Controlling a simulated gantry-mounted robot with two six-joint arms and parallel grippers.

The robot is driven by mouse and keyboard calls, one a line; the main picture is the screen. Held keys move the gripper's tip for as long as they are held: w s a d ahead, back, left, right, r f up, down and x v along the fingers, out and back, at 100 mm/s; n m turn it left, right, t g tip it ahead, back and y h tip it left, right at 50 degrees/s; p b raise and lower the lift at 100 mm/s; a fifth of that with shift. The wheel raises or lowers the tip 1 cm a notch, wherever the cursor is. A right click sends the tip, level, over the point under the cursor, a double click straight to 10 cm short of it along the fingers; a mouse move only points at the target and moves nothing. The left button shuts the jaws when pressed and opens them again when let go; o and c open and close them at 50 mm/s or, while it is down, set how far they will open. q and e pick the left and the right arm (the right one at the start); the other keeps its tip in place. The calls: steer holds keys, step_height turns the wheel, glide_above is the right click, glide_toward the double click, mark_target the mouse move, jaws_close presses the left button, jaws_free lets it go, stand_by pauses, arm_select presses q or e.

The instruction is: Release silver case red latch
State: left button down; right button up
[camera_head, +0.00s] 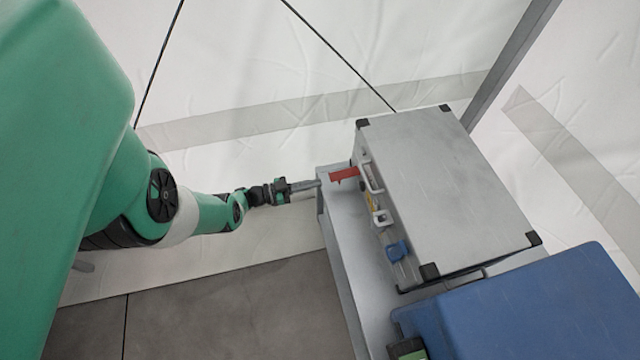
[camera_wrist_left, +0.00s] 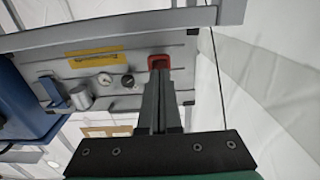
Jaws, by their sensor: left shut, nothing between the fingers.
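The silver case (camera_head: 435,185) lies on a grey stand, with its latch side facing left in the head view. Its red latch (camera_head: 343,175) sticks out from that side near the far corner. My left gripper (camera_head: 319,183) is shut and empty, its fingertips close to the outer end of the red latch. In the left wrist view, the red latch (camera_wrist_left: 159,58) shows as a red U-shape just beyond the tips of my left gripper (camera_wrist_left: 159,72). The fingers hide part of the latch, and I cannot tell whether they touch it. My right gripper is not in view.
A blue latch (camera_head: 397,250) and a pale handle (camera_head: 371,178) are on the same side of the case. A blue case (camera_head: 530,310) stands close at the lower right. The grey stand (camera_head: 345,225) has a bare strip before the latches. White tent walls surround it.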

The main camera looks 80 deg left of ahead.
arm_select(q)
steer(key=s+d, duration=0.1)
steer(key=s, duration=0.5)
steer(key=shift+s, duration=0.25)
